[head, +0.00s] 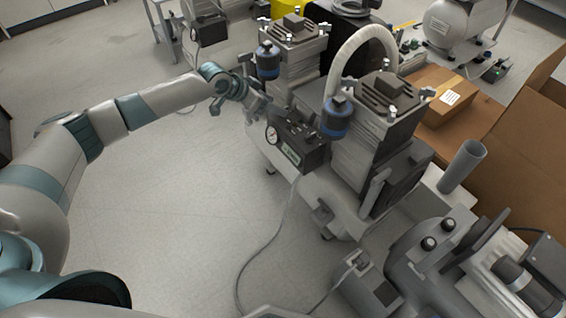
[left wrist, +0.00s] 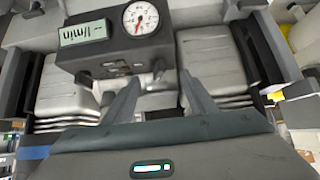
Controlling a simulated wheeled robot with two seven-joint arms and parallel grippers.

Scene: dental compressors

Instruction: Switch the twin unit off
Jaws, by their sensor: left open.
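The twin unit (head: 345,190) is a compressor with two finned heads and blue-banded filters. Its black control box (head: 308,152) carries a round pressure gauge (head: 272,135) and a pale label. In the left wrist view the box (left wrist: 115,62) shows upside down, with the gauge (left wrist: 140,17) and the label (left wrist: 84,33). Small dark fittings show on the box's lower edge; I cannot tell which is the switch. My left gripper (head: 260,103) is open and empty just beside the box, and its spread fingers (left wrist: 160,100) point toward it. My right gripper is not in view.
A grey cable (head: 283,225) runs from the unit down to the floor. Another grey machine (head: 430,250) stands at lower right. Cardboard boxes (head: 440,97) lie to the right, and a white tank compressor (head: 458,22) stands behind. The floor at left is clear.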

